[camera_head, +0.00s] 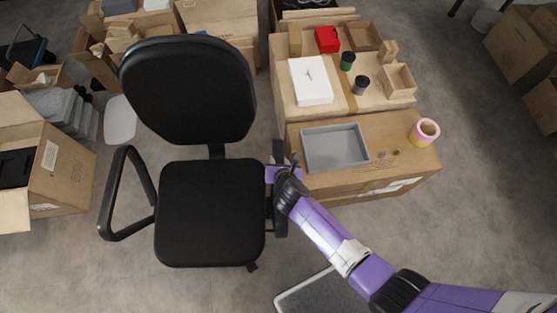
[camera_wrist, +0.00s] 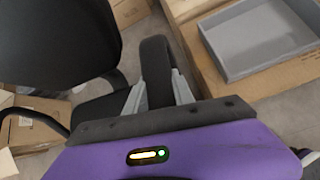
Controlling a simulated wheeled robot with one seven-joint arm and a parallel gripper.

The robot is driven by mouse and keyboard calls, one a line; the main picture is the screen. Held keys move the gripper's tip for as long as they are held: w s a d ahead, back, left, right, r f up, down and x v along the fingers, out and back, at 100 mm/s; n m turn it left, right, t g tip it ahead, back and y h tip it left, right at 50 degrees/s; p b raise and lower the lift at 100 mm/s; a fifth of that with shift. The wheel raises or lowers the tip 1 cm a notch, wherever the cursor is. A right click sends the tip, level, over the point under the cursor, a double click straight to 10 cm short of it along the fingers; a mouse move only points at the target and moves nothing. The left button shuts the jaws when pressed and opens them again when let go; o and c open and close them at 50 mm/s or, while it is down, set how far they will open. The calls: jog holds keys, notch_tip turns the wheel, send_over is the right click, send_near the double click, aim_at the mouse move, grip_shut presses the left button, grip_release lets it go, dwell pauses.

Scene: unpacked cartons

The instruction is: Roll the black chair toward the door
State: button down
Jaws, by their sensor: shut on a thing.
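The black chair (camera_head: 210,212) stands upright in the middle of the head view, with its backrest (camera_head: 190,88) at the far side and a looped left armrest (camera_head: 108,205). My gripper (camera_head: 281,172) is at the chair's right side, on its right armrest. In the wrist view my gripper (camera_wrist: 158,92) has its two grey fingers on either side of the black armrest (camera_wrist: 155,62) and is shut on it. The backrest also shows in the wrist view (camera_wrist: 50,42). The chair's base is mostly hidden under the seat. No door shows in either view.
A carton (camera_head: 410,165) with a grey tray (camera_head: 335,147) and a tape roll (camera_head: 424,131) stands close to the chair's right. Behind it, another carton (camera_head: 285,98) bears small boxes. An open carton (camera_head: 65,180) stands left. Bare carpet (camera_head: 130,275) lies in front and left.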

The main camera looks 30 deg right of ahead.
jog(key=shift+d, duration=0.45)
jog(key=c, duration=1)
grip_release()
jog(key=shift+a, duration=0.15)
jog(key=shift+s+a+r, duration=0.1)
jog(key=p+v, duration=0.1)
jog(key=v, duration=0.6)
jog(key=shift+s+r, duration=0.15)
jog(key=shift+s, duration=0.05)
